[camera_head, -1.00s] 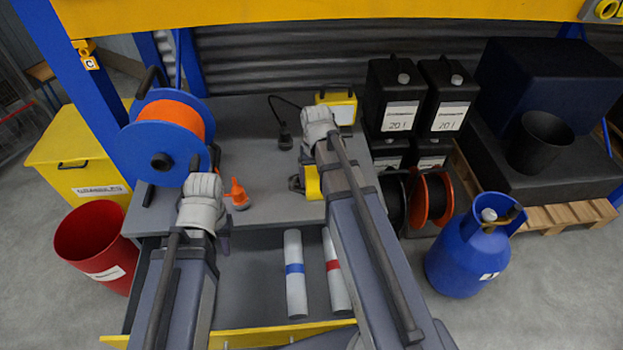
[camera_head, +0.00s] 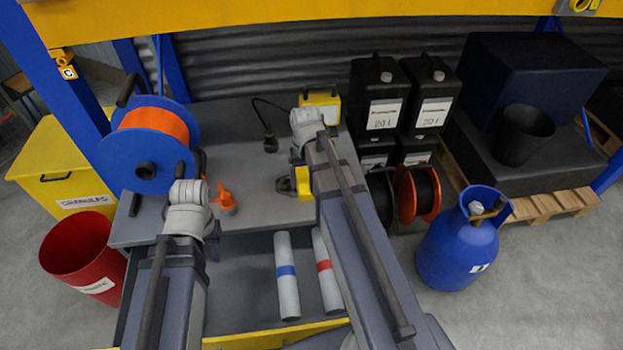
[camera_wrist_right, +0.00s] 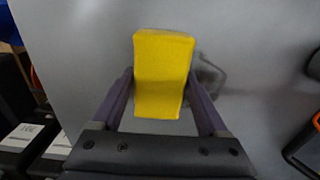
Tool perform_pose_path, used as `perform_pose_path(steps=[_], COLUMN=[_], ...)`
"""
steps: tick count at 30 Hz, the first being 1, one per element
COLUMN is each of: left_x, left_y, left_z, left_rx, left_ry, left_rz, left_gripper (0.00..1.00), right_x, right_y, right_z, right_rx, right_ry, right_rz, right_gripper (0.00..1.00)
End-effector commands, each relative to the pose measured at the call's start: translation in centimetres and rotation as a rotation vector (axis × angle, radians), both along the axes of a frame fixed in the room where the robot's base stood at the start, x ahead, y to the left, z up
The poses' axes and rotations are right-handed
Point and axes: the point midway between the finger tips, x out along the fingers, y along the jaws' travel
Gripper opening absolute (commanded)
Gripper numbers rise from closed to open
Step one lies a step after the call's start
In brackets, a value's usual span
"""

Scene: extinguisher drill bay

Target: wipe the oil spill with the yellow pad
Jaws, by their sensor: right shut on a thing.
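The yellow pad (camera_head: 303,177) is in my right gripper (camera_wrist_right: 163,88), whose two fingers press on its sides. It fills the middle of the right wrist view (camera_wrist_right: 163,70). The pad is over the grey bench top; I cannot tell whether it touches. A small dark patch, seemingly the oil spill (camera_head: 284,186), shows just left of the pad in the head view. In the right wrist view a dark outline of it (camera_wrist_right: 212,75) shows beside the pad, the rest hidden behind it. My left gripper (camera_head: 212,240) is mostly hidden under its wrist, over the bench's front edge; its jaws are unclear.
A blue reel with orange hose (camera_head: 150,145) and an orange nozzle bottle (camera_head: 226,200) stand on the left of the bench. A yellow box (camera_head: 322,104) and a dark corded plug (camera_head: 270,143) lie behind. The open drawer (camera_head: 242,300) holds two striped tubes (camera_head: 286,275).

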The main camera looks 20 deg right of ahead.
Motion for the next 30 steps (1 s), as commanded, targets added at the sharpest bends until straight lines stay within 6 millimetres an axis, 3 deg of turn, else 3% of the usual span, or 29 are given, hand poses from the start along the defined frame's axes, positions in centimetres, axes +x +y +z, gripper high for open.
perform_pose_path(steps=[6,16,30], left_x=[0.0,0.0,0.0], left_y=[0.0,0.0,0.0], left_z=[0.1,0.0,-0.2], left_rx=[0.0,0.0,0.0], left_ry=[0.0,0.0,0.0], left_rz=[0.0,0.0,0.0], left_gripper=[0.27,0.27,0.27], right_x=[0.5,0.7,1.5], right_y=[1.8,2.4,5.4], right_z=[0.1,0.1,-0.2], right_rx=[0.002,0.001,0.004], right_ry=[0.0,0.0,-0.001], right_rz=[0.003,0.002,0.003], right_gripper=[0.32,0.32,0.32])
